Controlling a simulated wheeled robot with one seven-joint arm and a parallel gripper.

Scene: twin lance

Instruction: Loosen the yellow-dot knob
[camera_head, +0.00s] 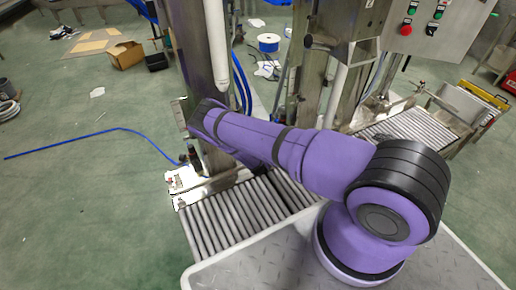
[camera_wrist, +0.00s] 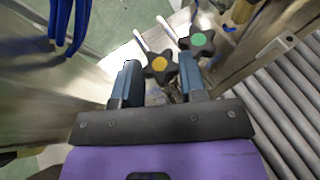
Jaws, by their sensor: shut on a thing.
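The yellow-dot knob (camera_wrist: 160,64) is a dark, lobed star knob with a yellow-orange centre, near the middle of the wrist view. My gripper (camera_wrist: 158,70) has one blue-grey finger on each side of it and is shut on it. A second dark star knob with a green dot (camera_wrist: 198,40) is just up and right of it, close to the right finger. In the head view my arm reaches left to the metal frame, and it hides the gripper and both knobs.
A roller conveyor (camera_wrist: 286,95) lies right of the knobs in the wrist view; it also shows in the head view (camera_head: 230,215). Blue hoses (camera_wrist: 70,22) hang at the upper left. Metal posts (camera_head: 200,45) stand close by my arm. Open green floor lies left.

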